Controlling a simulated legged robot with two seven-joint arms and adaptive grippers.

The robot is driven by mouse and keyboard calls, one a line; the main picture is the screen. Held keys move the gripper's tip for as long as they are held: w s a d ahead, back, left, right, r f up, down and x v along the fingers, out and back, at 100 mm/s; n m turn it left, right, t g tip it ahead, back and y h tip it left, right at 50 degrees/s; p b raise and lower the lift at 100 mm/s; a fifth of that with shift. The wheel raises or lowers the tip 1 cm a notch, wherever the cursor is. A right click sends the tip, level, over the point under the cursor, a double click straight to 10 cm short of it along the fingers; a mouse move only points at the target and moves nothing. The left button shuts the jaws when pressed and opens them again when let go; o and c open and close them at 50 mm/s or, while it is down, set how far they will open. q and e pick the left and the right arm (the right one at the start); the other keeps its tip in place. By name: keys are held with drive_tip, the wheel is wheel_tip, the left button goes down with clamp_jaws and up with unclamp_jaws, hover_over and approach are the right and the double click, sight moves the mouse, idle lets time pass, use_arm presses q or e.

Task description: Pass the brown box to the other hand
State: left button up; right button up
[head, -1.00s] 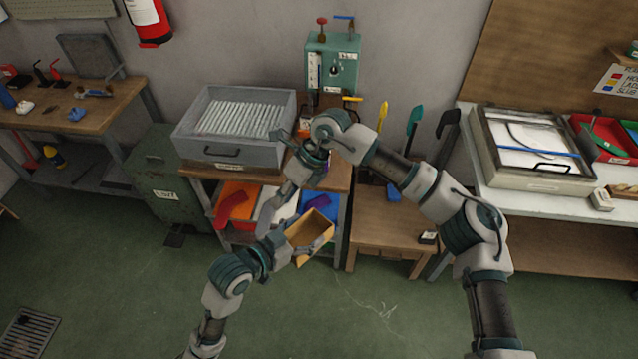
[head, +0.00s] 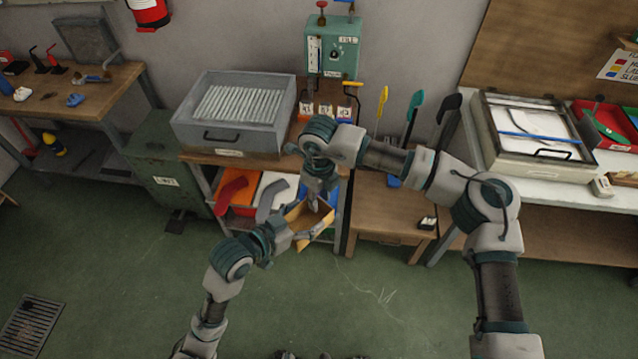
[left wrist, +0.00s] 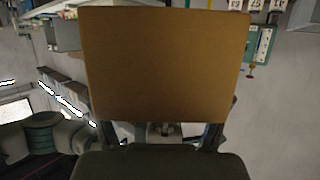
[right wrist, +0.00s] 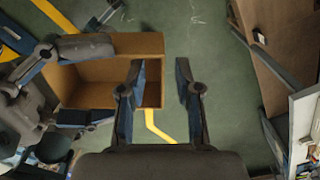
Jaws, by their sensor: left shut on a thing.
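The brown box (head: 318,228) is an open-topped box, held tilted in front of the shelf in the head view. It fills the middle of the left wrist view (left wrist: 165,65), and its open inside shows in the right wrist view (right wrist: 105,70). My left gripper (head: 298,230) is shut on the box from its left side. My right gripper (head: 318,202) is above the box, pointing down. In the right wrist view its fingers (right wrist: 160,80) are open and apart, one over the box's inside and one past its right wall. I cannot tell whether they touch the box.
A wooden stool (head: 385,225) stands right of the box, and a white table (head: 570,205) further right. The green floor (head: 150,290) in front is clear.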

drive_tip(key=shift+f, duration=0.8)
clamp_jaws()
use_arm(q)
drive_tip(key=o, duration=1.1)
